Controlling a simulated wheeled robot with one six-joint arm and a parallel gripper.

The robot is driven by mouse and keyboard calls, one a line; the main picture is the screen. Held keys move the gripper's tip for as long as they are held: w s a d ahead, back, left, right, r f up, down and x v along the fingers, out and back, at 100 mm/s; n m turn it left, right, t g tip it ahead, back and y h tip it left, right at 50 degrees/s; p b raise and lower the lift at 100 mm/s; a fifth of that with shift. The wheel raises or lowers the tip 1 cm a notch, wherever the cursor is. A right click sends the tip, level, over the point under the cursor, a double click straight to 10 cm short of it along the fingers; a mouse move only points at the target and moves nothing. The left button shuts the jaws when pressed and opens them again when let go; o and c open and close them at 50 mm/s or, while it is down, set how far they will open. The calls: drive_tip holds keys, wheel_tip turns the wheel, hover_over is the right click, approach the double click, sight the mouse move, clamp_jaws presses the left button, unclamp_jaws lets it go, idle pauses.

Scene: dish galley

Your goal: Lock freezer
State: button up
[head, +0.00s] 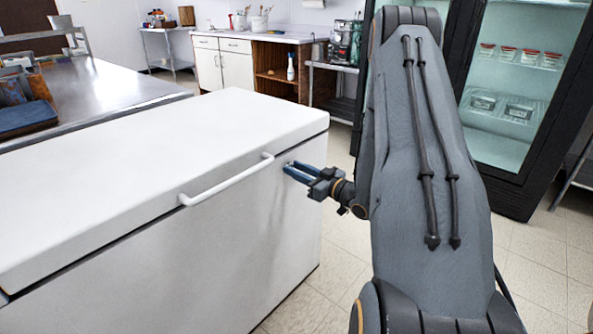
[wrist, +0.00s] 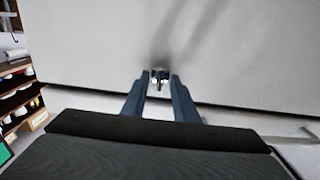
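The white chest freezer (head: 120,262) stands with its lid (head: 150,150) down and a white bar handle (head: 228,182) on the front. My gripper (head: 289,170) is at the freezer's front face, right of the handle and just below the lid's edge. In the wrist view, my gripper (wrist: 160,78) has its two blue fingers apart. A small dark and metallic lock piece (wrist: 160,74) on the front shows between the fingertips. I cannot tell whether the fingers touch it. The handle also shows at the lower right of the wrist view (wrist: 270,137).
A steel counter (head: 110,88) with a wooden rack (head: 30,100) stands behind the freezer at left. A glass-door fridge (head: 510,100) stands at right, behind my arm. A cabinet counter (head: 240,62) is at the back. Tiled floor (head: 335,255) is clear right of the freezer.

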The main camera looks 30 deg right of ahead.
drive_tip(key=shift+c, duration=0.6)
clamp_jaws()
drive_tip(key=shift+a+f+n+b, duration=0.1)
drive_tip(key=shift+n+b, duration=0.35)
drive_tip(key=shift+n, duration=4.05)
drive_tip(key=shift+a+f+n+b, duration=0.1)
drive_tip(key=shift+n+b, duration=0.3)
drive_tip(key=shift+n, duration=4.1)
